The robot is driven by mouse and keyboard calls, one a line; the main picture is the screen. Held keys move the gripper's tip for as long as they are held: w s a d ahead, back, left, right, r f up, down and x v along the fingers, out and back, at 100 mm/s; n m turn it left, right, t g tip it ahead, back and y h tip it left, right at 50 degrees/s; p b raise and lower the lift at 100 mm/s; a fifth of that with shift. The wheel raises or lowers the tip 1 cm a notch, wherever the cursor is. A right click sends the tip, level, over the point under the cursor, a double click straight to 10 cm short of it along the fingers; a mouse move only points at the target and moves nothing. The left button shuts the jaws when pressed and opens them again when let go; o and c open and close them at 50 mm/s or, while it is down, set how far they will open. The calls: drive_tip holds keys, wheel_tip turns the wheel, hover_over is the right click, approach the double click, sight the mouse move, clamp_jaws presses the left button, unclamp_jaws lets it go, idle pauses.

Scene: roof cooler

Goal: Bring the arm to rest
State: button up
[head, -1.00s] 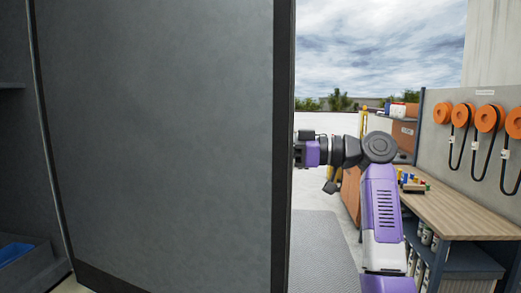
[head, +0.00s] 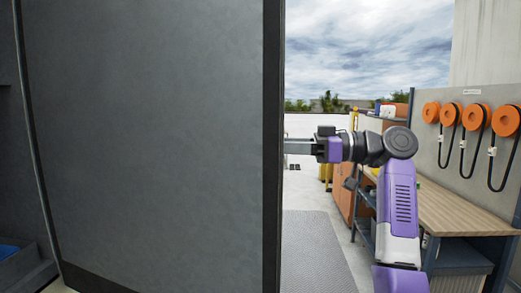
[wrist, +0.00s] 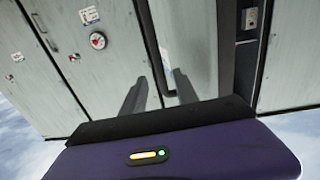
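My arm reaches up on the right of the head view, purple and grey, with its elbow bent. My gripper (head: 298,147) points left there, its grey fingers partly hidden behind the edge of a large dark panel (head: 150,140). In the wrist view my gripper (wrist: 160,88) shows two grey fingers spread apart with nothing held between them. Beyond them are light grey panels (wrist: 80,60) with stickers and a round gauge (wrist: 98,40). I cannot tell whether a finger touches any panel.
A workbench (head: 455,215) stands on the right below a board with orange reels (head: 474,117). A grey mat (head: 312,250) lies on the floor between the dark panel and my arm. A blue bin (head: 8,252) shows at the lower left.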

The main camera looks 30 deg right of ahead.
drive_tip(key=shift+v, duration=0.8)
